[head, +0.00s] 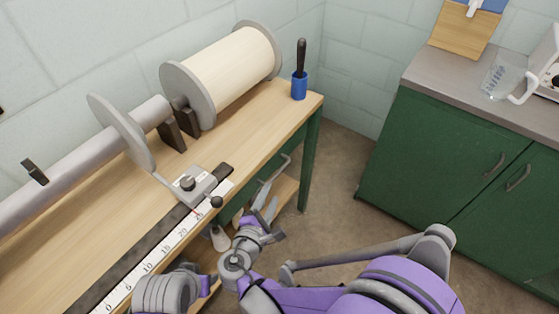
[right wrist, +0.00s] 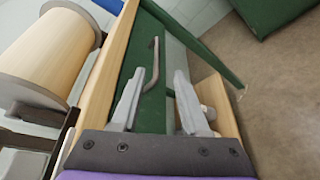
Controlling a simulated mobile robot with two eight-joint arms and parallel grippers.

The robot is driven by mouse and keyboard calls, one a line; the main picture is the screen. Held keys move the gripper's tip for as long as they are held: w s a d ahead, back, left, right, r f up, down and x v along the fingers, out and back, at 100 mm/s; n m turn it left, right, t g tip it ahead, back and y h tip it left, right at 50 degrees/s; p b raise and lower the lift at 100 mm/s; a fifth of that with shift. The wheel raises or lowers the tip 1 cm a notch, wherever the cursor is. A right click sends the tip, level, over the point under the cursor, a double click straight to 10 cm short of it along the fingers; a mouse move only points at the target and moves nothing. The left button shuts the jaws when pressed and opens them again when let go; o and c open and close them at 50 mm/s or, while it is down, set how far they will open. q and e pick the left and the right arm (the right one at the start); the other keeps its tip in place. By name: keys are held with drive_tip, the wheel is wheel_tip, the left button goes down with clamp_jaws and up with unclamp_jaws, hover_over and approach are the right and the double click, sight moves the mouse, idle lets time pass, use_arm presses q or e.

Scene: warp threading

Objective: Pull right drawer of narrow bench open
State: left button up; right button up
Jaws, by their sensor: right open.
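The narrow bench (head: 262,122) has a wooden top and runs from lower left towards the back. Its right drawer has a green front (right wrist: 152,112) below the top edge, with a bent grey bar handle (right wrist: 154,65); the handle (head: 274,170) also shows in the head view. The drawer looks shut. My right gripper (head: 264,207) is beside the bench front, just short of the handle. In the right wrist view its two fingers (right wrist: 158,88) are apart and empty, with the handle ahead between them.
A large spool (head: 232,70), a blue cup (head: 299,86) with a black-handled tool, and a ruler (head: 150,262) with a clamp lie on the bench. A lower wooden shelf (head: 284,192) is below. A green cabinet (head: 430,165) stands right, with open floor between.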

sight(278, 173)
drive_tip(key=b+x, duration=0.1)
drive_tip(key=x, duration=0.9)
drive_tip(key=shift+w+a+r, duration=0.1)
drive_tip(key=shift+w+a, duration=0.05)
drive_tip(key=shift+w, duration=0.15)
clamp_jaws()
idle(1.0)
